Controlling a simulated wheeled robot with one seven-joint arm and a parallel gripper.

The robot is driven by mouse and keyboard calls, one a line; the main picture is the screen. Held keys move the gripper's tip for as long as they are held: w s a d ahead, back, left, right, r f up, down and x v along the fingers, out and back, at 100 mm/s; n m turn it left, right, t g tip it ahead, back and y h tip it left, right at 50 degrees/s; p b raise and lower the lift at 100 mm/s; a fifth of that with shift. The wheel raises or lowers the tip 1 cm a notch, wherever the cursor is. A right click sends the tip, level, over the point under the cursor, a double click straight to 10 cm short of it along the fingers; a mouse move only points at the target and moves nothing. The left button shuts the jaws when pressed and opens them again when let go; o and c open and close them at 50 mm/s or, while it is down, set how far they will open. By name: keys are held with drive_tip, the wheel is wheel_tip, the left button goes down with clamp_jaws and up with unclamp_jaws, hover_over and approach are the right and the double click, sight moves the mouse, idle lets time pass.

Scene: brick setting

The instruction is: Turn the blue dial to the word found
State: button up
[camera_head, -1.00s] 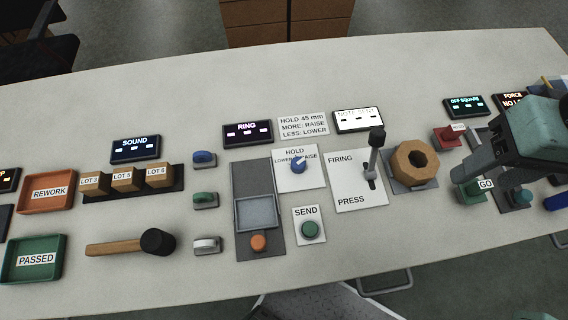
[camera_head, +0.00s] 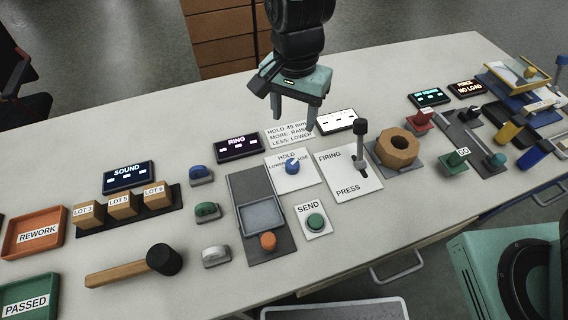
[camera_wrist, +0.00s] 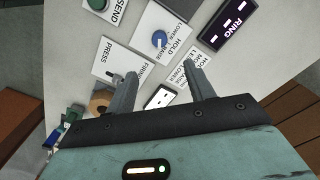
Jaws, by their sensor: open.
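The blue dial (camera_head: 292,166) sits on a white plate (camera_head: 305,181) marked HOLD, LOWER and RAISE, in the middle of the bench. In the wrist view the dial (camera_wrist: 159,39) shows ahead of the fingers, with a pale pointer mark on it. My gripper (camera_head: 294,114) is open and empty, above and behind the dial, over the sign reading HOLD 45 mm, MORE: RAISE, LESS: LOWER (camera_head: 290,134). It touches nothing. In the wrist view my gripper (camera_wrist: 160,85) has its two fingers spread apart.
The FIRING/PRESS lever (camera_head: 359,145) stands upright right of the dial. The SEND button (camera_head: 315,222) is in front of it. A RING display (camera_head: 237,146) and a white lit display (camera_head: 336,121) stand behind.

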sight(292, 163)
wheel_tip(292, 163, down, 16)
drive_tip(key=shift+d+r+b, duration=0.1)
drive_tip(key=shift+r+b, duration=0.05)
drive_tip(key=shift+b, duration=0.3)
drive_tip(key=c, duration=1)
